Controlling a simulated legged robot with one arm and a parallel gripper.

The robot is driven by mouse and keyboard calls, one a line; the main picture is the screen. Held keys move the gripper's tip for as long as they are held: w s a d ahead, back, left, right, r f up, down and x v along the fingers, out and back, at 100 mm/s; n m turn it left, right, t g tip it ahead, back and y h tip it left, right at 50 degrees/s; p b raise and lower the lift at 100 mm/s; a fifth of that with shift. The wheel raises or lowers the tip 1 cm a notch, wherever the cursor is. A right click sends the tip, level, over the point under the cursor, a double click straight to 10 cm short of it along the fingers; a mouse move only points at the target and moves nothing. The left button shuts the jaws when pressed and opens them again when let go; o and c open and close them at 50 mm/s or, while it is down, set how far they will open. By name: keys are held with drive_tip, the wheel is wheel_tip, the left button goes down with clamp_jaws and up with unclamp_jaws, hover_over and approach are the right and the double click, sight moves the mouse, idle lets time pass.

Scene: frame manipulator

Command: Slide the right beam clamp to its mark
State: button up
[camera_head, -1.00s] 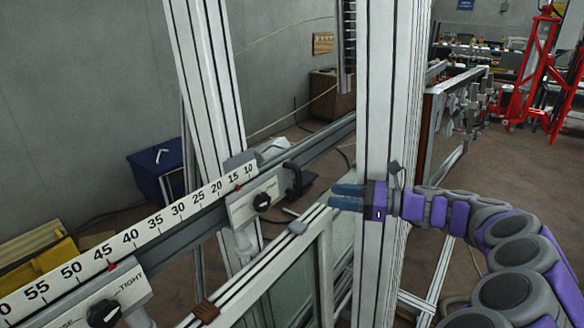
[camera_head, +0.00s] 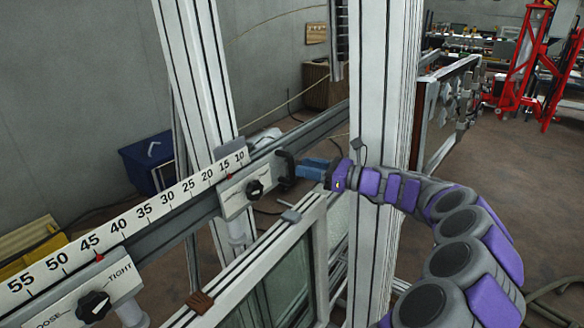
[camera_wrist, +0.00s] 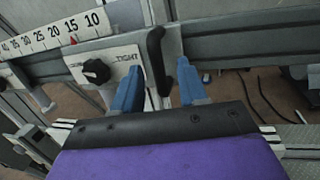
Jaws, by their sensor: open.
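The right beam clamp (camera_head: 237,201) is a white plate with a black knob (camera_head: 254,188) and a black U-shaped handle (camera_head: 287,166) at its right end. It sits on the grey beam under the number scale. A small red mark (camera_head: 230,176) shows at the scale's lower edge near 15, above the plate; it also shows in the wrist view (camera_wrist: 73,40). My gripper (camera_head: 300,167) is at the handle. In the wrist view its blue fingers are open, one on each side of the handle (camera_wrist: 155,60). I cannot tell whether either finger touches it.
The left clamp (camera_head: 85,305) has a black knob and LOOSE/TIGHT lettering, with a red mark near 45. A white upright post (camera_head: 378,110) stands just behind my forearm. A framed glass panel (camera_head: 285,265) lies below the beam.

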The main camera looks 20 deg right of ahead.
sight(292, 164)
drive_tip(key=x, duration=0.5)
drive_tip(key=shift+a+b, duration=0.25)
drive_tip(key=shift+b, duration=0.1)
drive_tip(key=shift+d, duration=0.15)
drive_tip(key=shift+c, duration=1.1)
clamp_jaws()
